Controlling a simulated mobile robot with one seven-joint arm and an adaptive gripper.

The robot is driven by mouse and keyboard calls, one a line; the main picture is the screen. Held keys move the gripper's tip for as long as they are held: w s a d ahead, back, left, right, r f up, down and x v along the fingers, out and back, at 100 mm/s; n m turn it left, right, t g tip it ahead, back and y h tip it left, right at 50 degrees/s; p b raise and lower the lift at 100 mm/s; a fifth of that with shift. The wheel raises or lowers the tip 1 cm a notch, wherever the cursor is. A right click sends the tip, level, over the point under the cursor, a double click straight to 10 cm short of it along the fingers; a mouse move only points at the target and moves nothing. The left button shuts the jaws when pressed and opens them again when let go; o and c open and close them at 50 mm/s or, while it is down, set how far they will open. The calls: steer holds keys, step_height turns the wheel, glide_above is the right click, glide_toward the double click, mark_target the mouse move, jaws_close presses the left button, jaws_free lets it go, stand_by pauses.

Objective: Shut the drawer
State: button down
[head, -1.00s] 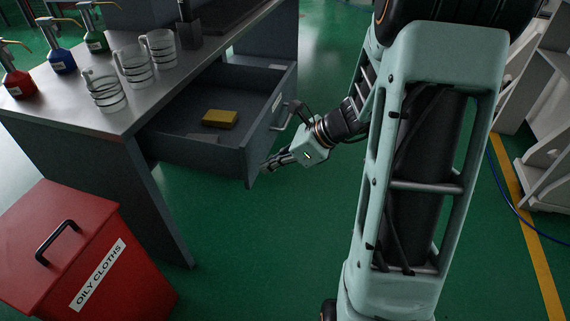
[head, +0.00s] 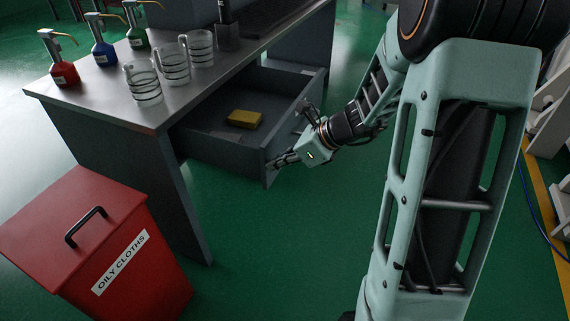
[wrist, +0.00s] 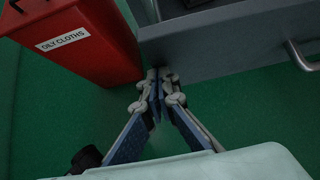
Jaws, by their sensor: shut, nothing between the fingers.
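The grey drawer (head: 222,152) stands pulled out from under the steel-topped bench, with a yellow block (head: 244,118) lying inside it. Its front panel and bar handle (wrist: 302,56) show in the wrist view. My gripper (head: 271,164) is at the near end of the drawer front, low against its outer face. In the wrist view my gripper (wrist: 154,78) has its fingers together and empty, with the tips close to the front panel (wrist: 225,45). I cannot tell whether the tips touch it. The handle lies to the right of the fingers there.
A red bin (head: 120,240) labelled OILY CLOTHS stands left of the drawer. Glass mugs (head: 172,65) and pump bottles (head: 104,50) stand on the bench top (head: 110,101). Green floor is clear in front of the drawer. White furniture stands at the far right.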

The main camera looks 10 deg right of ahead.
mark_target(185, 134)
steer(key=w+a+p, duration=0.3)
steer(key=w+a, duration=0.2)
steer(key=a, duration=0.2)
steer(key=w+a+p, duration=0.3)
steer(key=w+a, duration=0.3)
steer(key=a, duration=0.2)
steer(key=w+a+p, duration=0.3)
steer(key=w+a, duration=0.2)
steer(key=a, duration=0.2)
steer(key=shift+w+a+r, duration=0.1)
steer(key=shift+w+a, duration=0.15)
steer(key=shift+a, duration=0.15)
steer(key=shift+w+a, duration=0.15)
steer(key=shift+a, duration=0.05)
steer(key=shift+a+r, duration=0.1)
steer(key=shift+r, duration=0.1)
